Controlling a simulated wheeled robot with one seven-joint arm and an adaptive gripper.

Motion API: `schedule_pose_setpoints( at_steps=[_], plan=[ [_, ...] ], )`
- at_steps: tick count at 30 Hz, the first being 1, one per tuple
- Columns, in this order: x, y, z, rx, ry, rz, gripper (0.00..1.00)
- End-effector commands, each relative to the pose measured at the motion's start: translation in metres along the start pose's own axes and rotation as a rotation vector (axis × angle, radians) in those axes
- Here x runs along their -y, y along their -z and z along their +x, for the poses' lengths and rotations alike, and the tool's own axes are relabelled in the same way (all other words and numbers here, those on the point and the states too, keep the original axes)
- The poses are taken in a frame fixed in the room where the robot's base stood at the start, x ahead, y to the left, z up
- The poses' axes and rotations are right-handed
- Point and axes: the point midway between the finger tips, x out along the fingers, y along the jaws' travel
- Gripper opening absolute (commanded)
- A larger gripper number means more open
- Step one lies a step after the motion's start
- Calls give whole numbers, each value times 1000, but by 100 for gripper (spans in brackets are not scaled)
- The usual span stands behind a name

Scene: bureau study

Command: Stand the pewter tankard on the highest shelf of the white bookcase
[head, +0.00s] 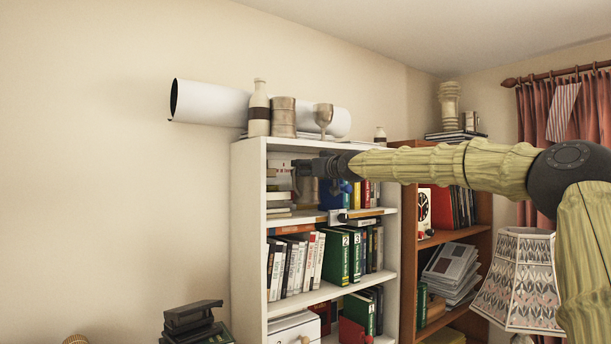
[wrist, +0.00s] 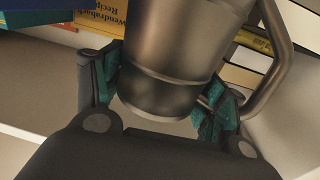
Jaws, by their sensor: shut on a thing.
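The pewter tankard (wrist: 180,50) is a grey metal mug with a handle on its right side in the wrist view. My gripper (wrist: 165,92) is shut on it, with teal pads on both sides of its body near a darker end band. In the head view my gripper (head: 308,167) is at the upper compartment of the white bookcase (head: 249,230), just under its top panel. The shelf board (head: 302,218) lies below the gripper.
Stacked books (head: 279,200) stand left in that compartment; a blue book (head: 336,195) and others stand right. A bottle (head: 258,110), canister (head: 284,117), goblet (head: 323,118) and paper roll (head: 208,103) are on top. A lampshade (head: 520,280) stands right.

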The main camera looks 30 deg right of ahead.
Motion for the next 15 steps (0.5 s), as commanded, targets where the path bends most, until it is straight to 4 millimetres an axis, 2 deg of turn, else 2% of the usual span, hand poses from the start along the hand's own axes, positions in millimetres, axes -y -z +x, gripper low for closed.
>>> schedule_pose_setpoints(
  at_steps=[4, 15],
  plan=[
    [0, 2, 12, -1, 1, 0, 14],
    [-2, -4, 22, 2, 0, -1, 14]
  ],
)
